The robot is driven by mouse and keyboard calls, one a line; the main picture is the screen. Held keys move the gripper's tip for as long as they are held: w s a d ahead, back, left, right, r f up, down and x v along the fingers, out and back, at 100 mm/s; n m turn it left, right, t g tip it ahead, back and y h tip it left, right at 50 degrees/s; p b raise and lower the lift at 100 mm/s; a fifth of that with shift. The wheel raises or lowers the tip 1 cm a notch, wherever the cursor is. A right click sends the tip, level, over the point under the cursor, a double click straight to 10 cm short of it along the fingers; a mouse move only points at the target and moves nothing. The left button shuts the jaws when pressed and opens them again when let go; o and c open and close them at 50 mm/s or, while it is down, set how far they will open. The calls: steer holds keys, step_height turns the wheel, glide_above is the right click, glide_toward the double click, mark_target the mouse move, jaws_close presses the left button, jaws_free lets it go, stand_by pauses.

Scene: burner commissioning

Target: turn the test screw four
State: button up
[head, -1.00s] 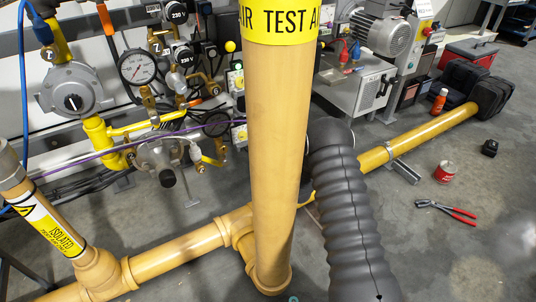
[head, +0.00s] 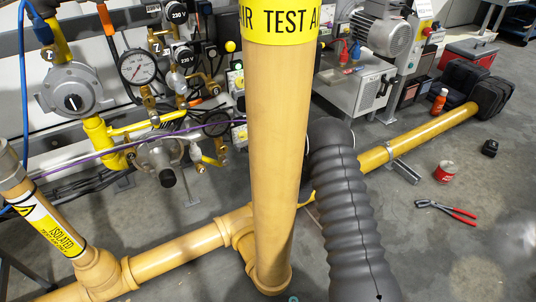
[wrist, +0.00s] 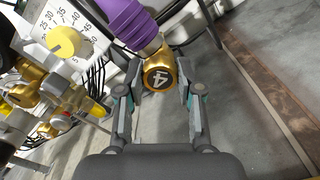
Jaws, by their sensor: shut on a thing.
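The test screw four is a round brass knob (wrist: 158,77) with a dark face and a white 4, seen end-on in the wrist view. The 4 is turned away from upright in the picture. My gripper (wrist: 161,82) has one finger on each side of the knob and is shut on it. A purple sleeve or hose (wrist: 131,22) runs up from just behind the knob. In the head view I cannot make out the gripper or the held knob; the upright yellow pipe (head: 275,150) blocks part of that area.
In the wrist view a yellow dial knob (wrist: 63,42) on a white scale and brass fittings (wrist: 45,85) lie close on the left. In the head view a horizontal yellow pipe (head: 180,250) crosses low. Pliers (head: 446,209) and a red can (head: 446,172) lie on the floor.

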steer(key=shift+d, duration=0.1)
steer(key=o, duration=1.2)
steer(key=shift+c, duration=0.2)
steer(key=shift+s, duration=0.1)
steer(key=v, duration=1.1)
steer(key=shift+s+d, duration=0.25)
